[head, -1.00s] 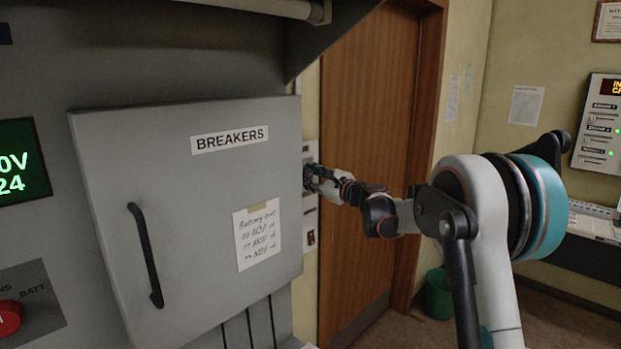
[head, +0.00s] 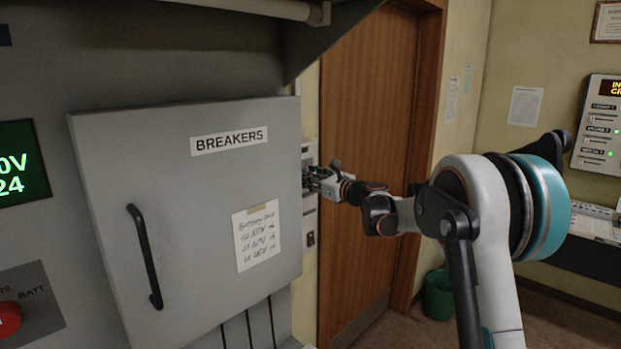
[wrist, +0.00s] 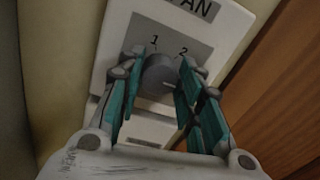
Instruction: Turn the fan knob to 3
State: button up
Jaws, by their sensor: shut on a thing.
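The grey, round fan knob (wrist: 157,77) sits on a white wall plate (wrist: 117,58) labelled FAN, in the wrist view. The numbers 1 and 2 show above it on a grey panel. A pale line on the knob's face points toward the lower right; no 3 shows, and the right finger covers that side. My gripper (wrist: 161,66) is shut on the knob, one teal-padded finger on either side. In the head view my gripper (head: 314,179) reaches the wall beside the breaker cabinet, and the knob itself cannot be made out.
The grey breaker cabinet door (head: 170,230) with a black handle (head: 144,255) stands just left of my gripper. A wooden door (head: 365,150) is behind my arm. A lower plate with a switch (head: 310,238) is beneath the fan plate. A green bin (head: 437,295) stands on the floor.

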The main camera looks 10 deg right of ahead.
jog(key=shift+f, duration=0.1)
jog(key=o, duration=1.1)
jog(key=shift+c, duration=0.2)
jog(key=v, duration=1.2)
